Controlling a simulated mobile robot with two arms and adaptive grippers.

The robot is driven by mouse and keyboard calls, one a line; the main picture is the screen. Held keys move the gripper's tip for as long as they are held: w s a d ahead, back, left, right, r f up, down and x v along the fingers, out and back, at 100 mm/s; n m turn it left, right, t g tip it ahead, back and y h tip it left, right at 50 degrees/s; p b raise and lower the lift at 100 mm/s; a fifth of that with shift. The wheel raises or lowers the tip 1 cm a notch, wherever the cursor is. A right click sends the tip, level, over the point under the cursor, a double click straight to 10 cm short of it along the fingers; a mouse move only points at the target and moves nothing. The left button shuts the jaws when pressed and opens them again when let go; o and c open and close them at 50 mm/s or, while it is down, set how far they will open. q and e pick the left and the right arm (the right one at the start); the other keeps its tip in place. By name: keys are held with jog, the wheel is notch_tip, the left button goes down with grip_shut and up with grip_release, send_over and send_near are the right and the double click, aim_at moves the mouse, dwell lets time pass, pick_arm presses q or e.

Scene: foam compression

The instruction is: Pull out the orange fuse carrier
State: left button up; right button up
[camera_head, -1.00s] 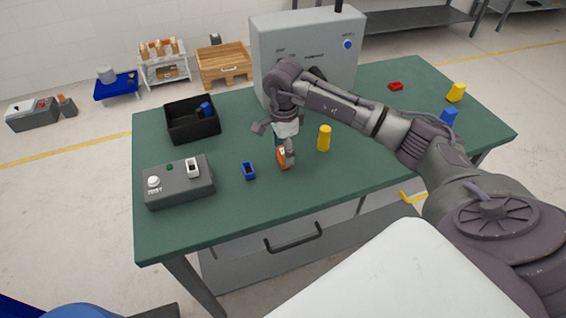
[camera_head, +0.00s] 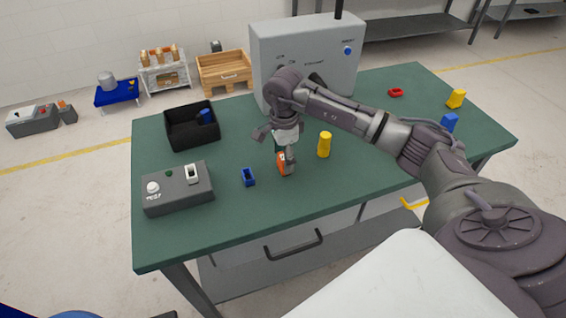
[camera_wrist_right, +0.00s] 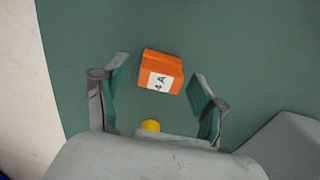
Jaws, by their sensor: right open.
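The orange fuse carrier (camera_head: 283,168) is on the green table, below my right gripper. It also shows in the right wrist view (camera_wrist_right: 160,66) as an orange block with a white label marked "A". My right gripper (camera_head: 284,153) points down over it and is open, with the carrier lying between and slightly beyond its two fingertips in the wrist view. I cannot tell whether a finger touches it. In the head view the gripper partly hides the carrier. My left gripper is not in view.
A yellow piece (camera_head: 324,145) stands close right of the gripper and a blue holder (camera_head: 248,177) to its left. A grey test box (camera_head: 177,196) and a black bin (camera_head: 193,135) are further left. A large grey cabinet (camera_head: 340,55) stands behind. The front right table is clear.

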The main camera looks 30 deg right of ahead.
aim_at(283, 157)
dwell(0.5)
grip_shut()
dwell(0.4)
jog(key=shift+r, duration=0.1)
jog(key=shift+w+r, duration=0.1)
jog(key=shift+r, duration=0.25)
jog(key=shift+r+p, duration=0.4)
jog(key=shift+r, duration=0.15)
jog(key=shift+r+p, duration=1.1)
jog(key=shift+r, duration=0.95)
